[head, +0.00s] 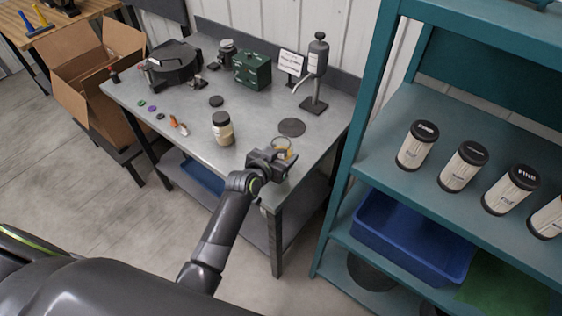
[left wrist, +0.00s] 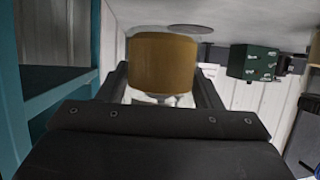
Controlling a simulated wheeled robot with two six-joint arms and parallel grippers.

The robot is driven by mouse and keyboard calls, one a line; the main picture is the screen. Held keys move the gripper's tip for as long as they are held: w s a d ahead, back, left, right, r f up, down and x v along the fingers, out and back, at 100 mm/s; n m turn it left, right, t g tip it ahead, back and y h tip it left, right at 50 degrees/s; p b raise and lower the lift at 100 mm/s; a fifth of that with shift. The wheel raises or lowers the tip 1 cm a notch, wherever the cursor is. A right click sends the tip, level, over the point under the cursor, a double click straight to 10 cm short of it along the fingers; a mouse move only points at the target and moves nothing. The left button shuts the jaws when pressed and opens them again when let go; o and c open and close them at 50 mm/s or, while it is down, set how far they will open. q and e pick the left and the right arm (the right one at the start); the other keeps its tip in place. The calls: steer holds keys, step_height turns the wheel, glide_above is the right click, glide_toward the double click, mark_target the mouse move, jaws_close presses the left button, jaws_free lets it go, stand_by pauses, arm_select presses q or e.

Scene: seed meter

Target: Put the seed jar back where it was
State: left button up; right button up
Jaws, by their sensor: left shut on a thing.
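My left gripper (head: 279,158) is over the near right part of the metal table and shut on a jar (head: 282,147). The jar's round rim shows above the jaws in the head view, with no lid visible on it. In the left wrist view, which is upside down, the jar (left wrist: 163,63) shows amber-brown contents with a paler part towards its rim. The jaws hide much of it, and I cannot tell whether its base touches the table. Another jar (head: 222,129), black-lidded with pale contents, stands left of the gripper. My right gripper is not in view.
A dark round disc (head: 291,127) lies just behind the held jar. A pump stand (head: 315,75), a green box (head: 252,70) and a black machine (head: 174,65) stand farther back. A small black disc (head: 216,101) lies mid-table. A teal shelf (head: 380,160) with several canisters is at right.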

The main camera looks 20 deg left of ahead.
arm_select(q)
steer(key=shift+f, duration=1.8)
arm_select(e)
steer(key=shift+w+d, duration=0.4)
arm_select(q)
steer(key=shift+f, duration=0.15)
steer(key=o, duration=1.3)
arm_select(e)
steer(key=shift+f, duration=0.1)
